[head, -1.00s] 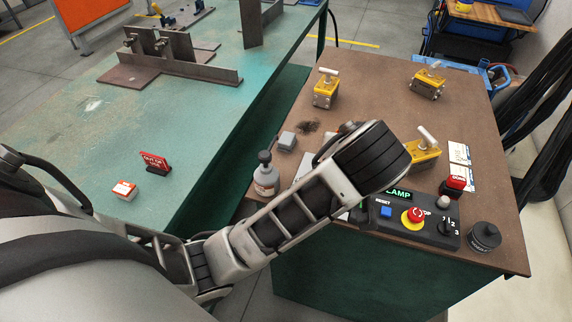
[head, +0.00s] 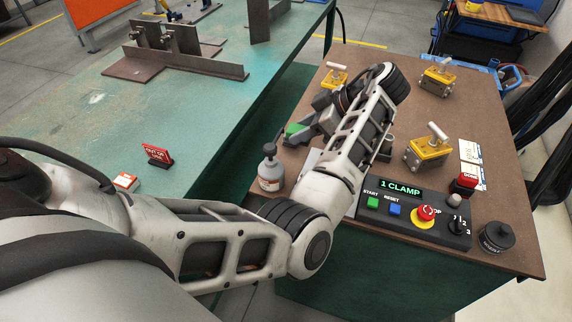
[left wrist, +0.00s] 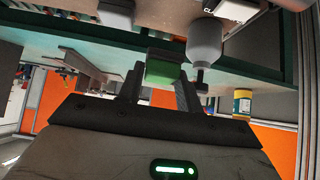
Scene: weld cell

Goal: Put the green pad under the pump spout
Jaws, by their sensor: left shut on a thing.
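My left gripper (head: 303,131) is shut on the green pad (head: 293,128), at the left side of the brown table. In the left wrist view, which is upside down, the green pad (left wrist: 165,72) sits between the two fingers and seems clear of the table top. The pump bottle (head: 269,172) is grey-white with a dark pump head and stands upright at the table's left edge, nearer the camera than the pad. It also shows in the left wrist view (left wrist: 205,42), beside the gripper and apart from the pad. My right gripper is in neither view.
A control box (head: 413,215) with buttons stands at the table's front, beside a dark round container (head: 496,237). Yellow clamp blocks (head: 427,150) stand farther back. A green bench (head: 110,110) lies to the left across a gap. A grey block (left wrist: 117,14) shows in the left wrist view.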

